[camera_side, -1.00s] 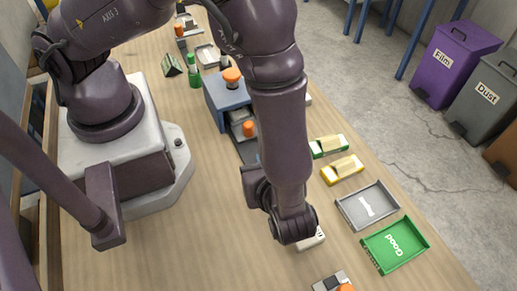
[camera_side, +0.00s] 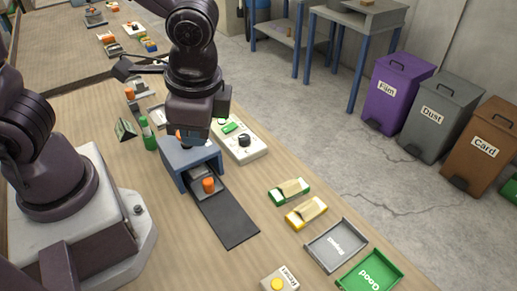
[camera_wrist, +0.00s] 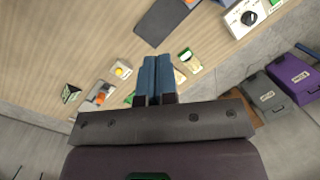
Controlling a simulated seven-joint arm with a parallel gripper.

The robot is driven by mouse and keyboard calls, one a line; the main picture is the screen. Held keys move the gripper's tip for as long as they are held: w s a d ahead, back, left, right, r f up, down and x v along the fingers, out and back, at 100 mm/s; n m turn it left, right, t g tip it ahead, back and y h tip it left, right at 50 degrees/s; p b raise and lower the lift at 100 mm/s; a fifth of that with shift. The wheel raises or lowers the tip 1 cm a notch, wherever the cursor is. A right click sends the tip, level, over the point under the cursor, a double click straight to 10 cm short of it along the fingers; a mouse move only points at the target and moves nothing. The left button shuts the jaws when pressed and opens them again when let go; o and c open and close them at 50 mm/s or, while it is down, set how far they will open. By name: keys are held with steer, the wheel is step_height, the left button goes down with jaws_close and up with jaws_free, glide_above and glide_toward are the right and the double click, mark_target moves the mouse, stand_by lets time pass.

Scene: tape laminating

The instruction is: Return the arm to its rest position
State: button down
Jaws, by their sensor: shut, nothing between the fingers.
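My arm (camera_side: 190,50) stands folded above the blue-grey machine (camera_side: 190,158) on the bench in the side view. The gripper's fingers cannot be made out there. In the wrist view my gripper (camera_wrist: 157,62) shows two blue fingers side by side, touching, with nothing between them. They sit above the bench, apart from the things below.
A dark mat (camera_side: 228,217) runs out from the machine. A white control box (camera_side: 240,143) stands beside it. Green (camera_side: 289,191) and yellow (camera_side: 306,212) boxes lie near the bench edge, by the grey tray (camera_side: 335,248) and green tray (camera_side: 371,272). Bins (camera_side: 398,92) stand on the floor.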

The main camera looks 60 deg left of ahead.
steer(key=s+a+r+n+t+h, duration=0.2)
steer(key=a+r+n+t, duration=0.4)
steer(key=a+r, duration=0.3)
step_height(320, 180, up, 2)
steer(key=shift+s+a+r+n, duration=0.1)
steer(key=shift+s+a+n, duration=0.15)
steer(key=shift+n, duration=0.35)
